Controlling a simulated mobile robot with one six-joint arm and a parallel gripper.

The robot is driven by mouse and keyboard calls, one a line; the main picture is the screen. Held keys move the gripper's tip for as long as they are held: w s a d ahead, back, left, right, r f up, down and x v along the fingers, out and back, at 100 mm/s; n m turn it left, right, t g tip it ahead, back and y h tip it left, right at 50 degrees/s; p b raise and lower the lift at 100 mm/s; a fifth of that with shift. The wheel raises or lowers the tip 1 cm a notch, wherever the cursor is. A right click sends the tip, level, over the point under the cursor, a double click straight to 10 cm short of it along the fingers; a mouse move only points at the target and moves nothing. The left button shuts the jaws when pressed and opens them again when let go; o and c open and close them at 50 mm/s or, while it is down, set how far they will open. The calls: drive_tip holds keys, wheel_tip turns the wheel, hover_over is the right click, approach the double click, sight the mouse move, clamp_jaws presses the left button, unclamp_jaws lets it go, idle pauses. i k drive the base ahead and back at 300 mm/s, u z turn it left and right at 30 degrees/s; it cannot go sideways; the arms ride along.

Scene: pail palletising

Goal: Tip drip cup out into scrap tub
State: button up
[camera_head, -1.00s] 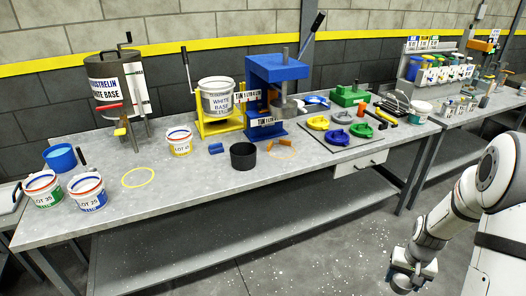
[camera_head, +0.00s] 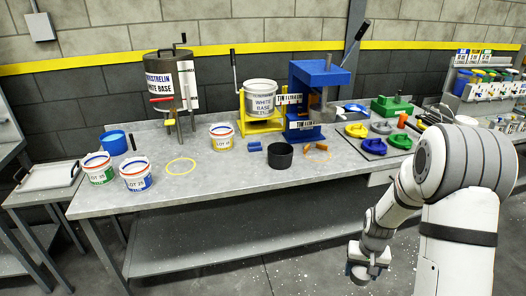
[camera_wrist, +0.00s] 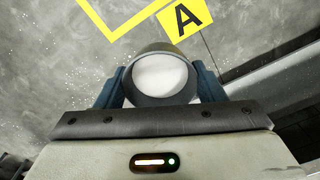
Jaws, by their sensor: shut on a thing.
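My gripper (camera_wrist: 162,84) is shut on a round grey cup (camera_wrist: 140,98), which I take as the drip cup. White stuff shows inside the cup in the wrist view, and a blue-grey finger is on each side of it. In the head view my gripper (camera_head: 366,268) hangs low at the lower right, over the floor in front of the bench. Which vessel is the scrap tub I cannot tell for sure; a plain black tub (camera_head: 280,156) stands at the middle of the bench, and a blue tub (camera_head: 114,143) stands at its left end.
The grey bench (camera_head: 240,183) carries several pails, a drum on legs (camera_head: 172,85), a yellow stand (camera_head: 262,126), a blue press (camera_head: 318,75) and coloured lids. A low table with a tray (camera_head: 48,177) is at left. The bench's front strip is clear. Yellow floor marking (camera_wrist: 125,30) shows below.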

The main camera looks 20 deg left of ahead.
sight(279, 153)
drive_tip(key=u, duration=0.9)
drive_tip(key=i, duration=1)
drive_tip(key=u, duration=0.05)
